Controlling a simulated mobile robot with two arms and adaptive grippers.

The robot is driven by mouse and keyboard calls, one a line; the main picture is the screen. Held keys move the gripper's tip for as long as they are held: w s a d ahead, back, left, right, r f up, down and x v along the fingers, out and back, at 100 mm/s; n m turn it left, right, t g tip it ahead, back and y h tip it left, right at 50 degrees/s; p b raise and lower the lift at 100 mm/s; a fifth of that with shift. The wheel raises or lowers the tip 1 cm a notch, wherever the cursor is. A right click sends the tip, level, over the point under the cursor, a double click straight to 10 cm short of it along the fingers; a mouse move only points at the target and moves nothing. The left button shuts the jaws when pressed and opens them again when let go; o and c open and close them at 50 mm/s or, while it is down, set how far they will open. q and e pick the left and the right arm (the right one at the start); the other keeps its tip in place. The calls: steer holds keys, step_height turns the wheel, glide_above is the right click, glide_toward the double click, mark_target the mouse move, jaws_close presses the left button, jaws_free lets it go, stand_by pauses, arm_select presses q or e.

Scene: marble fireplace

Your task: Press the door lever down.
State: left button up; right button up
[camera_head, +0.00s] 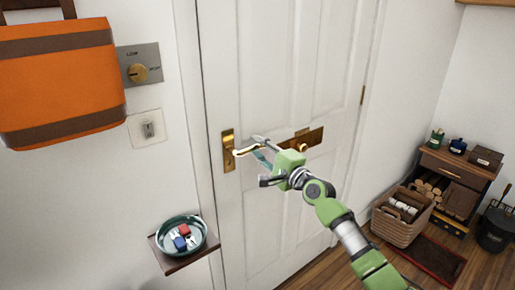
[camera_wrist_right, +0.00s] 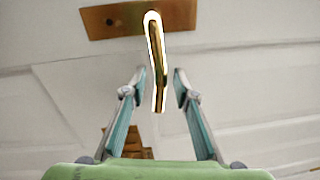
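The door lever (camera_head: 246,149) is a curved brass handle on an upright brass plate (camera_head: 228,151) at the left edge of the white door (camera_head: 270,60). My right gripper (camera_head: 259,147) is at the free end of the lever. In the right wrist view the lever (camera_wrist_right: 156,60) reaches from its plate (camera_wrist_right: 105,21) toward the gap between the two fingertips (camera_wrist_right: 158,84). The fingers are apart, with visible space on both sides of the lever. The lever looks about level in the head view. My left gripper is not in view.
A brass fitting (camera_head: 313,137) sits on the door behind the gripper. Left are an orange bag (camera_head: 60,75), a dial plate (camera_head: 140,66), a switch (camera_head: 147,128) and a small shelf (camera_head: 170,263) with a bowl (camera_head: 181,236). A basket (camera_head: 398,228) and cabinet (camera_head: 455,175) stand right.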

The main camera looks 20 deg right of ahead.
jaws_close()
steer(key=m, duration=0.1)
steer(key=f+m+p, duration=0.1)
steer(key=f+m, duration=0.1)
steer(key=m, duration=0.1)
steer(key=shift+s+a+f+p, duration=0.1)
steer(key=shift+a+p, duration=0.15)
steer(key=shift+p, duration=0.05)
steer(key=shift+s+a+f+m+h+p, duration=0.15)
steer(key=shift+f+m+p, duration=0.2)
steer(key=shift+m, duration=0.4)
steer(key=shift+a+f+m+h+p, duration=0.25)
steer(key=shift+f+m, duration=0.2)
steer(key=shift+m, duration=0.35)
steer(key=shift+s+a+f+m+h+p, duration=0.1)
steer(key=shift+f+m+p, duration=0.3)
steer(key=shift+m, duration=0.35)
jaws_free()
